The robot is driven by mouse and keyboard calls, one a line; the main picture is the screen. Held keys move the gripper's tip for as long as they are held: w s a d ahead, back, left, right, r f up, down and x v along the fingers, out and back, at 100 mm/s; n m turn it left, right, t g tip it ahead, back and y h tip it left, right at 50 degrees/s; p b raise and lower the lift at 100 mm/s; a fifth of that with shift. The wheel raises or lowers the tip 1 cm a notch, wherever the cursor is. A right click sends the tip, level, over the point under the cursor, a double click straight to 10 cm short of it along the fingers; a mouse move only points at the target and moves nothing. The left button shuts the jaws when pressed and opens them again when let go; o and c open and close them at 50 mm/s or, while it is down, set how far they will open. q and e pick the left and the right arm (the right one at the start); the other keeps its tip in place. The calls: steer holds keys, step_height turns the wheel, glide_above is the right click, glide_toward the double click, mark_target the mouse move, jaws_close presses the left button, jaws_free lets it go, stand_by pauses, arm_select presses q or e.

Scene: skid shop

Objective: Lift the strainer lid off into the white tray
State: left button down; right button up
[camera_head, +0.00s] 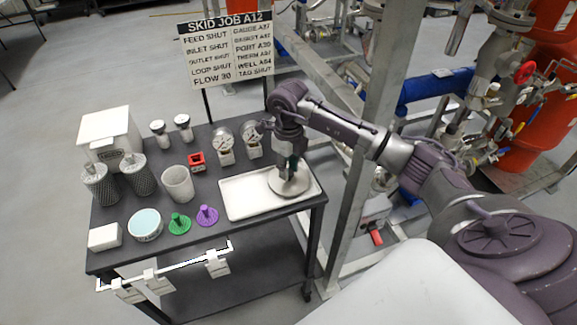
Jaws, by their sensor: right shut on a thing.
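The white tray (243,197) lies on the right part of the dark cart top. The strainer lid (300,190) is a round grey metal disc at the tray's right end, over or on the tray; I cannot tell whether it touches the tray floor. My right gripper (288,176) points down at the middle of the lid and is shut on it. The gripper hides the lid's centre. My left gripper is not in view.
The cart top (112,217) also holds mesh cylinders (137,174), a white cup (178,184), gauges (224,141), a green piece (179,223) and a purple piece (207,215). A sign (225,50) stands behind. A steel post (368,130) and red and blue piping are to the right.

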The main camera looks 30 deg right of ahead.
steer(key=shift+f, duration=0.1)
stand_by(0.4)
steer(key=o, duration=1.3)
steer(key=shift+c, duration=0.2)
steer(key=shift+r+p, duration=2.35)
steer(key=shift+r, duration=1.45)
